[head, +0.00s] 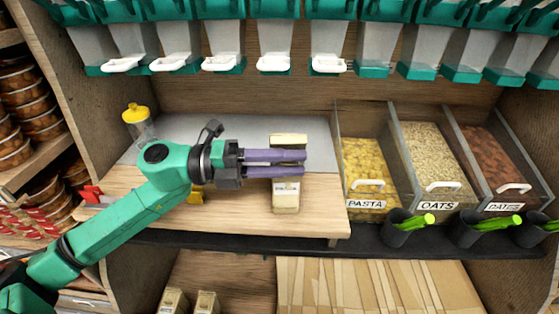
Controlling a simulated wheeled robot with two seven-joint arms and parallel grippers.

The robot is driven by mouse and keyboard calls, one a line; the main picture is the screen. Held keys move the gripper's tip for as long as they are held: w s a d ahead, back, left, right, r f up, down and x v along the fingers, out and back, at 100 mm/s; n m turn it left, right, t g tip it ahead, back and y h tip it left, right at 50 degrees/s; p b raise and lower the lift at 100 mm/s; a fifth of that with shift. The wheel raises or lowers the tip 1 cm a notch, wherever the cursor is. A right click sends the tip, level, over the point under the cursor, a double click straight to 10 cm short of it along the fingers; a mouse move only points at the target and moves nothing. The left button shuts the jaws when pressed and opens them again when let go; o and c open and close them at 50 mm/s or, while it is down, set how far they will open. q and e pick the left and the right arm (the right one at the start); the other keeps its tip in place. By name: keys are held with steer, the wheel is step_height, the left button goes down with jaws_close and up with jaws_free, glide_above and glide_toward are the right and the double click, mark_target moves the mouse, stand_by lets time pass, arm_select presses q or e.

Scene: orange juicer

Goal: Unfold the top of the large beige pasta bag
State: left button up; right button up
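The beige pasta bag (286,197) stands upright on the light wooden board, with a label partly covered on its front. Its top edge (289,139) shows above my fingers as a pale strip. My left gripper (303,163) reaches in from the left, its two purple fingers lying across the upper part of the bag. The fingers look close together, and they hide the middle of the bag. I cannot tell whether they grip it or only pass in front. My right gripper is not in view.
Right of the bag are bins of pasta (369,165), oats (430,150) and dates (490,155), with dark cups (405,235) in front. A yellow-lidded jar (138,122) stands at the left. Teal dispensers (222,45) hang above. Two small bags (173,301) sit below.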

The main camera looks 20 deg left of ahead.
arm_select(q)
steer(key=shift+s+a+f, duration=0.1)
steer(key=shift+a, duration=0.2)
steer(key=b+v, duration=0.1)
steer(key=v, duration=1.3)
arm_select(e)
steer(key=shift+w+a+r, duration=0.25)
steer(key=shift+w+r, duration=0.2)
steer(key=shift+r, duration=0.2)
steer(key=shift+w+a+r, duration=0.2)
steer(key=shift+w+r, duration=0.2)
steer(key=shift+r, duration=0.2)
